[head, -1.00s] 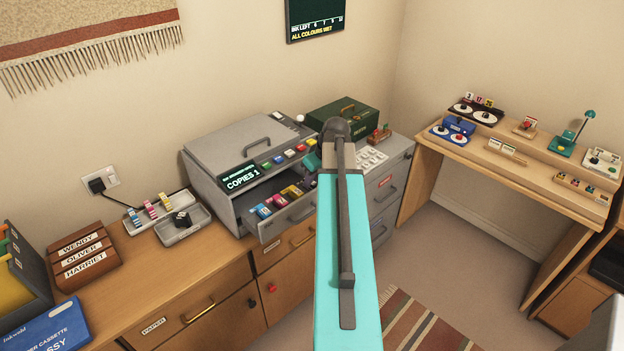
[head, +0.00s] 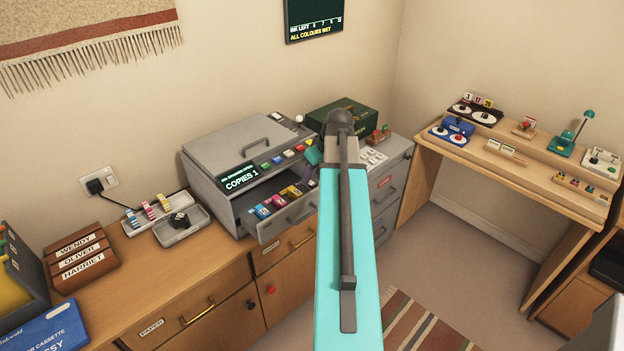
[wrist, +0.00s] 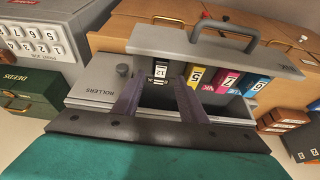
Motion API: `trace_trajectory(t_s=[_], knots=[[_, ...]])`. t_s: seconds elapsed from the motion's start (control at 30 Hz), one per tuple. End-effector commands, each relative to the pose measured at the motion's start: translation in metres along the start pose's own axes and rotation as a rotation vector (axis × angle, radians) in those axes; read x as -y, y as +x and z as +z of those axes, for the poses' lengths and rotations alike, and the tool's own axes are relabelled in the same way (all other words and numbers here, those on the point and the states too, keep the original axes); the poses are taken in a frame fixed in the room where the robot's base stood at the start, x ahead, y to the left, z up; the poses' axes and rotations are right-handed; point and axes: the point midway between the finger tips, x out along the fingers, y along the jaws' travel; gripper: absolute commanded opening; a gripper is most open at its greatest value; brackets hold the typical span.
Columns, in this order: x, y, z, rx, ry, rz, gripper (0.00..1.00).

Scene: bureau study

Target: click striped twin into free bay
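A black cartridge with a white label (wrist: 160,71) stands in the open drawer of the grey copier, between my fingertips in the wrist view. My gripper (wrist: 159,88) is open, with a visible gap at each side of that cartridge. Yellow (wrist: 197,76), magenta (wrist: 228,80) and blue (wrist: 257,86) cartridges stand to its right. In the head view the drawer (head: 272,231) shows the coloured cartridges. My gripper (head: 309,168) is over its right end, partly hidden behind my arm. Another dark piece (head: 180,220) lies in a grey tray (head: 165,239) on the cabinet.
The copier (head: 215,155) has a raised lid handle and coloured buttons. A holder with striped pieces (head: 150,211) stands behind the tray. A green deeds box (head: 335,115) and a grey drawer cabinet (head: 385,187) are to the right. The cabinet top left of the copier has free room.

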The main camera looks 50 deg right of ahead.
Motion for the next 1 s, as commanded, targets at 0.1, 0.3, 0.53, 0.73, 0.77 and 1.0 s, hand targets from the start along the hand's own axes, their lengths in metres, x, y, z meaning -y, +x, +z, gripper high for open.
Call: trace_trajectory(t_s=[0.1,0.3,0.53,0.73,0.77,1.0], knots=[[-0.001,-0.012,0.0,-0.002,0.0,0.001,0.38],[-0.001,-0.033,0.0,-0.002,0.001,0.001,0.38],[-0.001,-0.056,0.0,-0.002,0.0,0.001,0.38],[-0.001,-0.076,0.0,-0.002,0.001,0.001,0.38],[-0.001,-0.08,0.0,-0.002,0.001,0.001,0.38],[-0.001,-0.1,0.0,-0.001,0.001,0.0,0.38]])
